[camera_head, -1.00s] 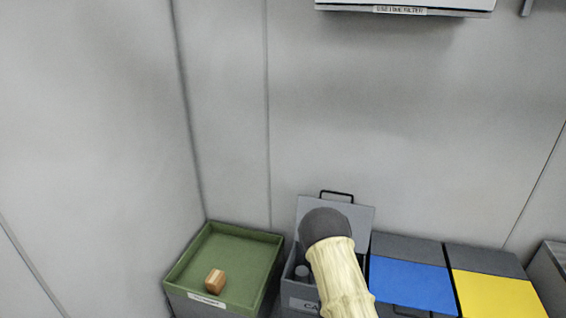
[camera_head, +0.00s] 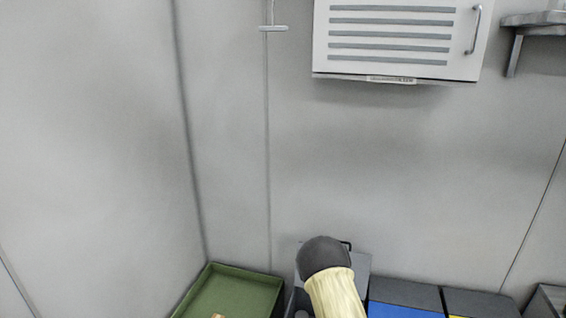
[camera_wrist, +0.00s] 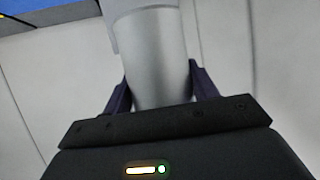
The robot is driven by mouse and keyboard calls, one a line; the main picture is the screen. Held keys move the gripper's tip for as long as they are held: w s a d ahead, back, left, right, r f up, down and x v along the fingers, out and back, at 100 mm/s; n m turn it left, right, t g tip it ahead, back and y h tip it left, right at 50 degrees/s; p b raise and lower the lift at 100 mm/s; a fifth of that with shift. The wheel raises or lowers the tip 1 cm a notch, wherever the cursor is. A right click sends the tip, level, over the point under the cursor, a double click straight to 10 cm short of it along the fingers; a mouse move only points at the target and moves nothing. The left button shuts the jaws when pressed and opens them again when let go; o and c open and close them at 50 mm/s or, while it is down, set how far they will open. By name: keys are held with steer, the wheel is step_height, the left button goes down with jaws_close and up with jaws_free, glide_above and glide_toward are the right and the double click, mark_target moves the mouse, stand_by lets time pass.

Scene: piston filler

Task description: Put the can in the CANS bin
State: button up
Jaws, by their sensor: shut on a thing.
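In the wrist view my gripper (camera_wrist: 160,84) has its dark fingers on either side of a plain silver-grey cylinder, the can (camera_wrist: 158,55), and is shut on it. My gripper and the can are not visible in the head view.
A green tray-topped bin (camera_head: 275,281) stands left of the CANS bin, with a bit of a wooden block at the picture's edge. Blue-lidded (camera_head: 402,311) and yellow-lidded bins stand to the right. A white louvred cabinet (camera_head: 395,40) and a shelf (camera_head: 535,20) hang on the wall above.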

steer(key=s+f, duration=0.4)
steer(key=f, duration=0.1)
steer(key=shift+s+f, duration=0.2)
steer(key=shift+f, duration=0.05)
steer(key=shift+a, duration=0.1)
stand_by(1.4)
